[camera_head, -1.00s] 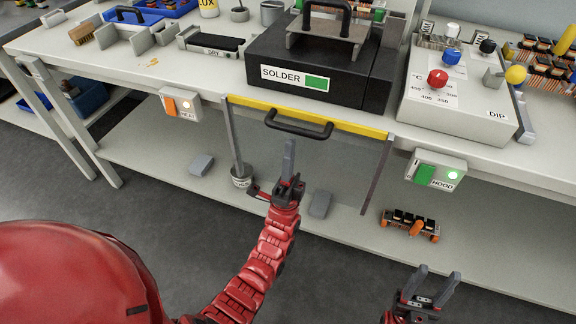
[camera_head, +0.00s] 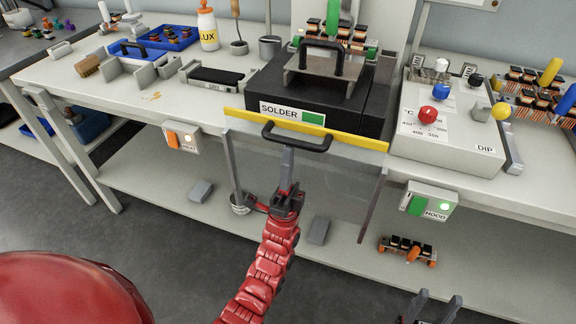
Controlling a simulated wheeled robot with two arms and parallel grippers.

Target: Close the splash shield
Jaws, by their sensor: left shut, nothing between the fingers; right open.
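The splash shield is a clear panel (camera_head: 335,185) with a yellow top bar (camera_head: 350,138) and a black handle (camera_head: 300,146). It stands at the bench's front edge, its lower part hanging below the worktop. The yellow bar overlaps the lower front of the black solder pot (camera_head: 345,105) in the picture. My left gripper (camera_head: 287,152) is shut and empty, its fingers pointing up with the tips at the handle. I cannot tell whether they touch it. My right gripper (camera_head: 436,302) is open and empty at the bottom edge, partly cut off, well away from the shield.
A switch box with an orange rocker (camera_head: 181,137) and the HOOD switch box (camera_head: 429,201) flank the shield. A knob panel (camera_head: 445,128) stands to the right on the worktop. The lower shelf holds grey blocks (camera_head: 319,230) and a component board (camera_head: 408,249).

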